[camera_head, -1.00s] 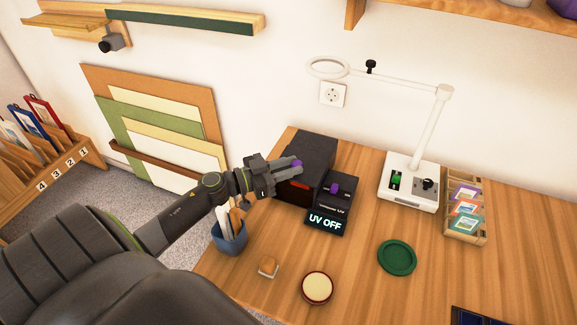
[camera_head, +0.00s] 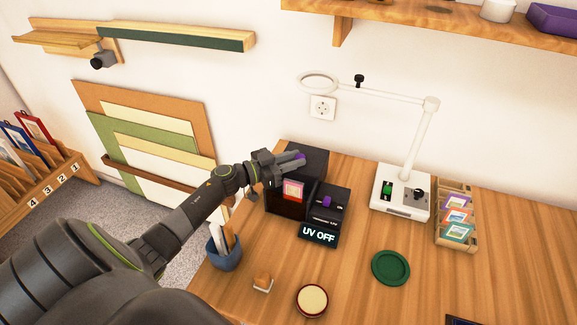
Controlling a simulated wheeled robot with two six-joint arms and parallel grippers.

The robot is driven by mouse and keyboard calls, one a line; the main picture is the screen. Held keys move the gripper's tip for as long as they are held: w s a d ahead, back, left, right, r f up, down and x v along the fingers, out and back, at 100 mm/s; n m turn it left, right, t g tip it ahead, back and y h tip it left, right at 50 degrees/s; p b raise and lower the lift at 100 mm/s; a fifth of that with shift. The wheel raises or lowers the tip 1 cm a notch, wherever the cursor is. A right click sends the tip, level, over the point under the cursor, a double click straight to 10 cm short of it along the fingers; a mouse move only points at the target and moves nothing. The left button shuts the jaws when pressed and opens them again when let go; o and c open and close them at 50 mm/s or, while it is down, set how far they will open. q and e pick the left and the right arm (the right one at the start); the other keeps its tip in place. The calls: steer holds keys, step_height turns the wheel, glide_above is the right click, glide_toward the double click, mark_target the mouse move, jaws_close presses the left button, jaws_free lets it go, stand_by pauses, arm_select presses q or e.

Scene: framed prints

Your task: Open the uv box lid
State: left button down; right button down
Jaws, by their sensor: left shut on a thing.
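The black UV box (camera_head: 284,208) stands on the wooden desk, with its control panel (camera_head: 325,205) at its right reading "UV OFF". Its lid (camera_head: 313,163) is tilted up at the back, and the front is open. A small red-framed print (camera_head: 293,190) shows in the opening. My left gripper (camera_head: 296,159) is shut on the lid's purple handle (camera_head: 300,156), which is mostly hidden between the fingers. My right gripper is out of view.
A blue cup with tools (camera_head: 225,255) stands at the desk's left edge. A white lamp stand (camera_head: 402,190), a wooden rack of small prints (camera_head: 456,222) and a green disc (camera_head: 391,268) are on the right. A round cream-topped thing (camera_head: 312,301) is in front.

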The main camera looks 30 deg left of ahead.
arm_select(q)
steer(key=c, duration=1.2)
jaws_free()
steer(key=b+v, duration=0.2)
steer(key=v, duration=1.5)
steer(key=shift+a, duration=0.25)
steer(key=shift+s, duration=0.1)
